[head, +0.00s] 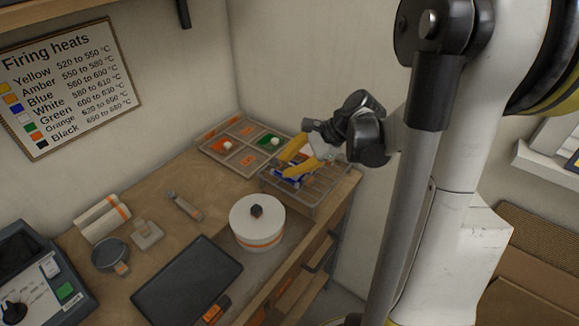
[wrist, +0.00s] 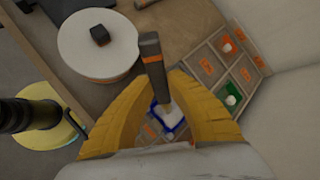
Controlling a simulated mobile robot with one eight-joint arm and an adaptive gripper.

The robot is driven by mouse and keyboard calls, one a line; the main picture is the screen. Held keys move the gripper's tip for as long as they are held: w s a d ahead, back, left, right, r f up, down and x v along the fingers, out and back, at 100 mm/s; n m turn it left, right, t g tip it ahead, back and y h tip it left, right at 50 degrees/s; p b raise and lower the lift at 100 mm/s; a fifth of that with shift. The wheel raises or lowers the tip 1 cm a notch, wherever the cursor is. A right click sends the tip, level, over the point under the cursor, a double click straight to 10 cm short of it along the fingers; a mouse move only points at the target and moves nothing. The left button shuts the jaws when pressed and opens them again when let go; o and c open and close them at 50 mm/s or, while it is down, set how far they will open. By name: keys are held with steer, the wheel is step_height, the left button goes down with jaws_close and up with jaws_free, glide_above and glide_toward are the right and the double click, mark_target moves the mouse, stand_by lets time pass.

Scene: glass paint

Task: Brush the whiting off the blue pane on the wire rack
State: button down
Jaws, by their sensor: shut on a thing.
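The blue pane (head: 290,181) lies on the wire rack (head: 322,191) at the back right of the bench. In the wrist view the pane (wrist: 181,127) shows between my fingers as a blue border around a white patch. I cannot tell whether that patch is whiting, bristles or both. My gripper (head: 284,166) is over the rack, its yellow fingers shut on a brush. The brush's dark handle with an orange band (wrist: 151,52) sticks out between the fingertips in the wrist view. Whether the bristles touch the pane is hidden.
A compartment tray (head: 229,165) with orange and green pieces stands beside the rack, against the wall. A round white lidded pot (head: 257,236) stands in front of the rack. A dark flat slab (head: 187,285) lies nearer. Bare bench shows left of the pot.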

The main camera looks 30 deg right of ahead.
steer(key=shift+w+a, duration=0.3)
steer(key=shift+w, duration=0.55)
steer(key=shift+w+a, duration=0.35)
steer(key=shift+w, duration=0.55)
steer(key=shift+w+a, duration=0.3)
steer(key=shift+w, duration=0.55)
steer(key=shift+s+d+r, duration=0.1)
steer(key=shift+s+d, duration=0.3)
steer(key=shift+s, duration=0.65)
steer(key=shift+s+d+f, duration=0.1)
steer(key=shift+s+d, duration=0.25)
steer(key=shift+s, duration=0.75)
steer(key=shift+s+d+r, duration=0.1)
steer(key=shift+s+d, duration=0.3)
steer(key=shift+s, duration=0.65)
steer(key=shift+r, duration=0.6)
steer(key=shift+w+d, duration=0.2)
steer(key=shift+w, duration=3.4)
steer(key=shift+f+b, duration=0.15)
steer(key=shift+b, duration=0.2)
steer(key=shift+f, duration=0.3)
steer(key=shift+f+b, duration=0.25)
steer(key=shift+b, duration=0.2)
steer(key=shift+s, duration=0.1)
